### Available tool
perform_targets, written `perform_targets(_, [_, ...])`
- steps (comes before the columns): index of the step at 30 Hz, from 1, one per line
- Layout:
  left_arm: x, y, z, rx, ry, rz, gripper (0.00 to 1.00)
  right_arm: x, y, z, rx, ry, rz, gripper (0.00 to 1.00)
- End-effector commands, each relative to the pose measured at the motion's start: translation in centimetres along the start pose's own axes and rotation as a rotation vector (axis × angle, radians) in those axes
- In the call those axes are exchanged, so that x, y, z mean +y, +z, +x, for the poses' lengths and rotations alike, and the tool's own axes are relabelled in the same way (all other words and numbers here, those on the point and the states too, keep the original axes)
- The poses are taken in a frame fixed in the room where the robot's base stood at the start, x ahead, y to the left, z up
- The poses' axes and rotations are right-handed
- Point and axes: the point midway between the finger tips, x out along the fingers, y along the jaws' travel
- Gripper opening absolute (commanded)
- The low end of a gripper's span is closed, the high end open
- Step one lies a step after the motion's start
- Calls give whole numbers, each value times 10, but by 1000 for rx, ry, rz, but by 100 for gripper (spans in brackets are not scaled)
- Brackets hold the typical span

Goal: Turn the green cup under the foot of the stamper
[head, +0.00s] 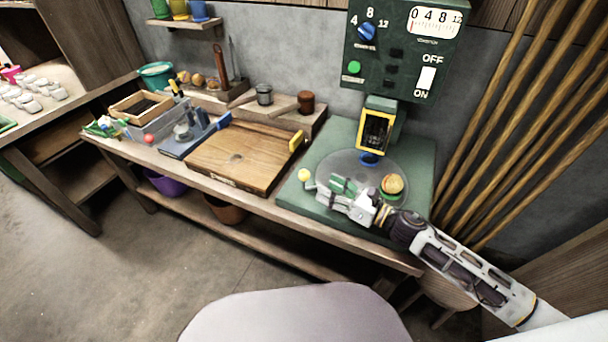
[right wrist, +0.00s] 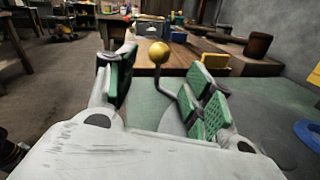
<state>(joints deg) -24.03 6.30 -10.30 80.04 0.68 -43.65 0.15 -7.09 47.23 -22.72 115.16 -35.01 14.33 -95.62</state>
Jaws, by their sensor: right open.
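The stamper (head: 378,128) has a yellow-framed front and stands at the back of a green base. Below it lies a round, see-through turntable (head: 345,168). A blue ring or cup (head: 369,160) sits under the stamper; it also shows at the right edge of the right wrist view (right wrist: 307,134). A green cup (head: 390,196) with a burger-like top sits at the turntable's right front, beside my right gripper (head: 338,186). That gripper is open and low over the turntable's front. A yellow ball knob (head: 304,175) on a bent rod stands ahead, between the open fingers in the right wrist view (right wrist: 158,52), apparently untouched.
A control panel (head: 405,50) with a dial, green button and ON/OFF switch hangs above. A wooden board (head: 245,155) with a yellow clip lies left of the green base (head: 425,165). Poles (head: 530,110) lean close on the right. A shelf with pots runs behind.

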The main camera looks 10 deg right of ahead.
Motion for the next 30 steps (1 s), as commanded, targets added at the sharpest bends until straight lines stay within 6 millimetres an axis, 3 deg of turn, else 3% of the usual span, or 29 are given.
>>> perform_targets(30, [-6,3,8,17,-8,0,44,0,1,62,-2,1,-1,52])
